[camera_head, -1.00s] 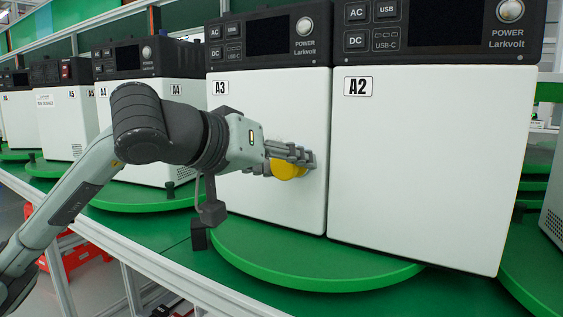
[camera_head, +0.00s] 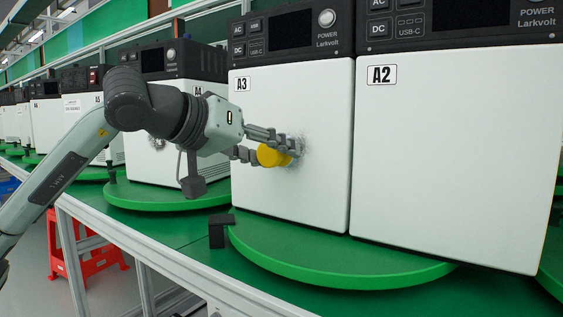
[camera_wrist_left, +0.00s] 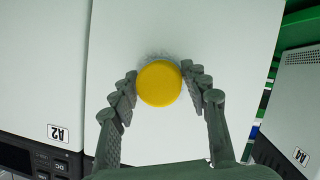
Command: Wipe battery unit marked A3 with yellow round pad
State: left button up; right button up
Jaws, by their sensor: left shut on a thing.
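The battery unit A3 (camera_head: 290,195) is a white box with a dark top panel, left of unit A2. A grey smudge (camera_head: 303,147) shows on the middle of its white front; it also shows in the left wrist view (camera_wrist_left: 155,56). My left gripper (camera_head: 275,150) is shut on the yellow round pad (camera_head: 270,156), held in front of A3's face by the smudge. The left wrist view shows the pad (camera_wrist_left: 159,84) between both fingers (camera_wrist_left: 160,90). I cannot tell whether the pad touches the face. My right gripper is not in view.
Unit A2 (camera_head: 450,150) stands close against A3's right side on the same green turntable (camera_head: 330,258). Unit A4 (camera_head: 175,100) stands to the left on another turntable (camera_head: 160,195), with a grey mark on its front. A red stool (camera_head: 90,255) is on the floor.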

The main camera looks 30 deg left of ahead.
pick_arm(q)
jog(key=shift+w+a+r, duration=0.1)
jog(key=shift+a+r, duration=0.05)
jog(key=shift+a, duration=0.3)
jog(key=shift+w+a+r, duration=0.1)
jog(key=shift+a, duration=0.35)
jog(key=shift+s+d+f+p, duration=0.15)
jog(key=shift+d+p, duration=0.4)
jog(key=shift+d, duration=0.4)
jog(key=d+p, duration=0.2)
jog(key=d, duration=0.1)
jog(key=shift+s+d, duration=0.15)
jog(key=shift+d+p, duration=0.75)
jog(key=shift+p, duration=0.1)
jog(key=shift+s+d+p, duration=0.15)
jog(key=shift+d+p, duration=0.25)
jog(key=shift+d, duration=0.5)
jog(key=shift+f, duration=0.1)
